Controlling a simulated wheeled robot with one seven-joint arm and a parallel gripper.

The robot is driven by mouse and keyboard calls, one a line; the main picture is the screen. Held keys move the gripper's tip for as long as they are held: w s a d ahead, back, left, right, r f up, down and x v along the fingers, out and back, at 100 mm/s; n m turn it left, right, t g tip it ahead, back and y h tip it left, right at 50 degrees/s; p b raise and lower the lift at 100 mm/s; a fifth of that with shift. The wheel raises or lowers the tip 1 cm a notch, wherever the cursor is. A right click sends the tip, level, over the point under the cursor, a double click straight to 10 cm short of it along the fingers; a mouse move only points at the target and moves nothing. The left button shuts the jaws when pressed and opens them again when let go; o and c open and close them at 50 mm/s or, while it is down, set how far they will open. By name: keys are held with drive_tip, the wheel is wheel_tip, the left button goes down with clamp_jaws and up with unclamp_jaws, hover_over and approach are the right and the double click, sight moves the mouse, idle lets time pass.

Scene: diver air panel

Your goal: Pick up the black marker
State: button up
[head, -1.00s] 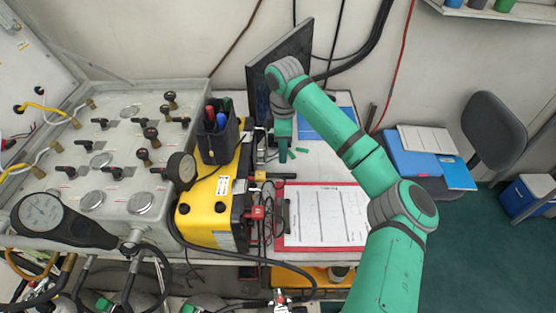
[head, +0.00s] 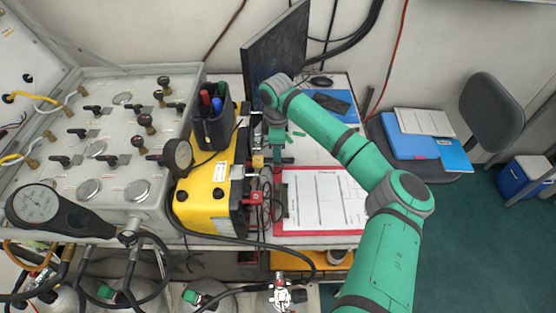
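My gripper (head: 277,164) points down over the table, just right of the yellow case (head: 208,190) and at the upper left corner of the red clipboard (head: 323,200). Its fingers are small and seen from behind, so I cannot tell whether they are open or shut. I cannot make out the black marker for certain. A short dark bar lay beside the yellow case earlier; that spot is now largely covered by my gripper. A black pen cup (head: 213,130) on the yellow case holds red, blue and green pens.
A grey valve panel (head: 115,110) with gauges fills the left. A dark monitor (head: 278,45) stands behind my gripper. Cables and red connectors (head: 256,197) lie between case and clipboard. A blue folder (head: 325,103) lies at the back. A chair (head: 490,115) stands right.

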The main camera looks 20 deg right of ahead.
drive_tip(key=shift+f, duration=0.55)
drive_tip(key=shift+f, duration=0.1)
clamp_jaws()
